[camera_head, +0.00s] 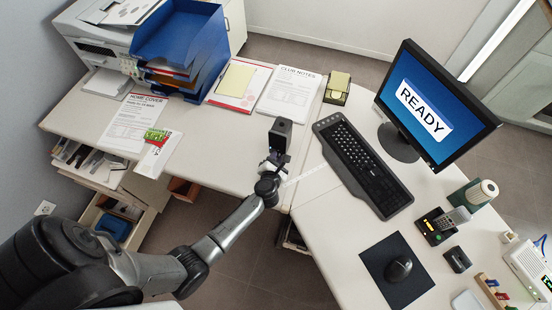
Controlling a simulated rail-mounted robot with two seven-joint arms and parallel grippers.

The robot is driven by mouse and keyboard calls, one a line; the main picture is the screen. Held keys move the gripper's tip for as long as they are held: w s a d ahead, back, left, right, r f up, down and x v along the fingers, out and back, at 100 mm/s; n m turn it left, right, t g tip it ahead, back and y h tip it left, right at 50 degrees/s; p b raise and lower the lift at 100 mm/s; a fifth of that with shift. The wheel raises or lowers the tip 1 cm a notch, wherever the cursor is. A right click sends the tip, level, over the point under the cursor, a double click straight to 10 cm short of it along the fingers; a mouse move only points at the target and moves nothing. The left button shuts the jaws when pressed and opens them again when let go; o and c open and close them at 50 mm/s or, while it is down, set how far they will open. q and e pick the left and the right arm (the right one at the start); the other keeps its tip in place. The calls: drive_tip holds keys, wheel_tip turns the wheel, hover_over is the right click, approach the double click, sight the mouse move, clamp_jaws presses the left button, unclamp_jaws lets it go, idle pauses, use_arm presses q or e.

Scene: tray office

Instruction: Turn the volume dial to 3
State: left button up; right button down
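I cannot make out a volume dial or its markings for certain in the head view. A white device with small green lights (530,268) stands at the right edge, cut off by the picture. A black keyboard (362,165) lies on the desk's right part; any dial on it is too small to tell. My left gripper (279,140) is at the desk's inner corner, left of the keyboard and apart from it. Its black hand hides its fingers, so I cannot tell whether it is open. My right gripper is out of view.
A monitor reading READY (430,108) stands behind the keyboard. A mouse (398,270), a phone in its dock (440,224) and a green-and-white cylinder (475,193) are at right. Papers (290,95), blue trays (185,45) and a printer (100,45) are at left. Drawers (115,225) stand open.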

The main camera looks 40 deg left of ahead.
use_arm(q)
drive_tip(key=o, duration=0.4)
idle(0.5)
